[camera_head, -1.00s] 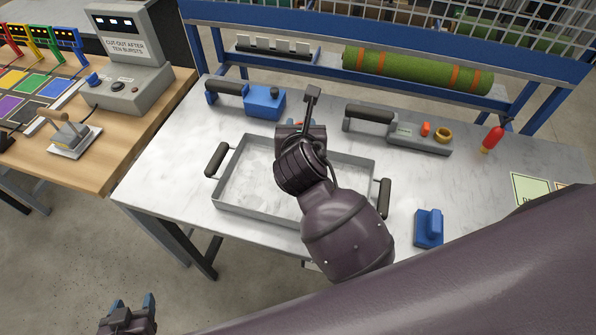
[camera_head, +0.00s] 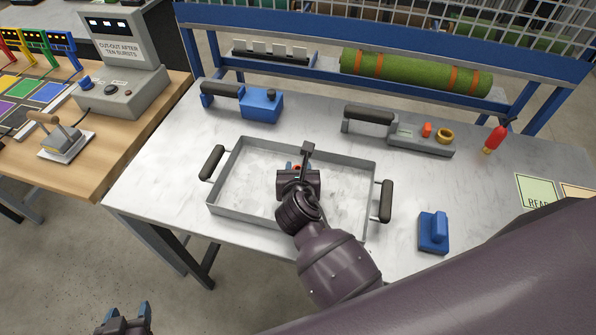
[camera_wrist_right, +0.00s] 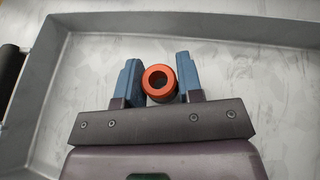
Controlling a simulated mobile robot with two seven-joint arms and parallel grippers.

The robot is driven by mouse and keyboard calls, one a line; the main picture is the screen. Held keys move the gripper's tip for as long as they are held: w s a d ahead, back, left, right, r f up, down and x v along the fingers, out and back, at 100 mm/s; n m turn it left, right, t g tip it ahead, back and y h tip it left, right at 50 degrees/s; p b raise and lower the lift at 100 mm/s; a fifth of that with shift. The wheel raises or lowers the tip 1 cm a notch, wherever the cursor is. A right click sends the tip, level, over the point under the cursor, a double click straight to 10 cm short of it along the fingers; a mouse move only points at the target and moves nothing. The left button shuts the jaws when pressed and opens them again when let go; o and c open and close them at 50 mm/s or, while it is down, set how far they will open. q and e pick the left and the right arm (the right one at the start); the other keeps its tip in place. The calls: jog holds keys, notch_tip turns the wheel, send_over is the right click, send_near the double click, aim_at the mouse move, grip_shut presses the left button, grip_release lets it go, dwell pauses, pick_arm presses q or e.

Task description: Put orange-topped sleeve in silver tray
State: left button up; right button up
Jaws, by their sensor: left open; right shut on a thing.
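The silver tray (camera_head: 257,218) with two dark side handles lies on the metal bench. My right gripper (camera_head: 298,168) is over the inside of the tray, shut on the orange-topped sleeve (camera_head: 295,167). In the right wrist view the sleeve's orange ring end (camera_wrist_right: 160,82) shows between the two blue fingers (camera_wrist_right: 158,78), facing the camera, with the tray floor behind it. The rest of the sleeve is hidden below the ring, so I cannot tell whether it touches the tray floor. My left gripper (camera_head: 125,318) is open and empty at the lower left, off the bench.
A blue tool (camera_head: 262,105) stands behind the tray. A grey tool (camera_head: 400,132) with a brass ring, a red-and-yellow item (camera_head: 495,138) and a blue block (camera_head: 433,232) are to the right. A green turf roll (camera_head: 415,75) lies on the rear shelf.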

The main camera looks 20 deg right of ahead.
jog(key=shift+f, duration=0.15)
jog(key=o, duration=1)
jog(key=shift+f, duration=0.1)
jog(key=shift+c, duration=0.2)
jog(key=shift+r, duration=0.2)
jog(key=p+v, duration=0.1)
jog(key=v, duration=1.1)
jog(key=shift+f, duration=0.1)
